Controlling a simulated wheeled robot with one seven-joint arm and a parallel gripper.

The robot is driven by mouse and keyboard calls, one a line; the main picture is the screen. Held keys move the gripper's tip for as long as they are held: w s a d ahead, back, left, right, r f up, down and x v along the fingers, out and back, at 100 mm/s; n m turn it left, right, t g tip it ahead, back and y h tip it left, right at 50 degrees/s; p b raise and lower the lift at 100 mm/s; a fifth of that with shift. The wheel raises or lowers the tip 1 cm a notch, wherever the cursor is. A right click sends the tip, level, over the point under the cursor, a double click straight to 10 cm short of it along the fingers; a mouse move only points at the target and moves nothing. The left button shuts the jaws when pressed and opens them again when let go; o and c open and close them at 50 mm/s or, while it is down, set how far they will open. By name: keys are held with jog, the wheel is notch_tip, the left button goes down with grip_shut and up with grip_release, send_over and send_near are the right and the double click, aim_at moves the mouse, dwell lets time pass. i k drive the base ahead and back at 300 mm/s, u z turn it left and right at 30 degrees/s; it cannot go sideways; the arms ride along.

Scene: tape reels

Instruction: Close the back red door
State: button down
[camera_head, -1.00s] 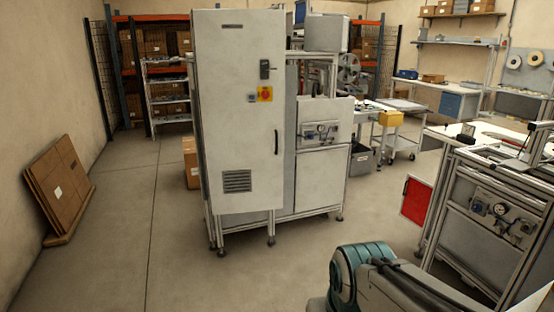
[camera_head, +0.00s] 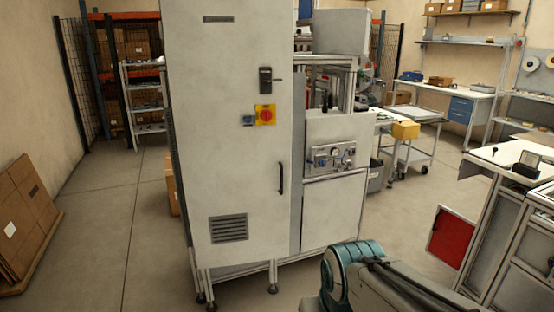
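A red door panel (camera_head: 451,240) with a pale edge shows at the right, low on the side of a white-topped machine frame (camera_head: 490,225). It stands out from the frame at an angle, so it looks open; its hinge is not clear. My teal and grey arm (camera_head: 375,280) shows at the bottom, in front of and left of the red door, with floor between them in the picture. My gripper is outside the view.
A tall white cabinet (camera_head: 235,150) with a black handle stands close in front, left of centre. A machine bench (camera_head: 333,190) adjoins it. Flat cardboard (camera_head: 25,220) leans on the left wall. Floor is open between the bench and the red door.

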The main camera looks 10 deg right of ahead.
aim_at(451, 233)
jog(key=i, duration=0.55)
jog(key=z, duration=2.5)
jog(key=i, duration=0.55)
jog(key=u, duration=0.75)
jog(key=i, duration=1.05)
jog(key=u, duration=0.65)
jog(key=i, duration=1.25)
jog(key=u, duration=0.75)
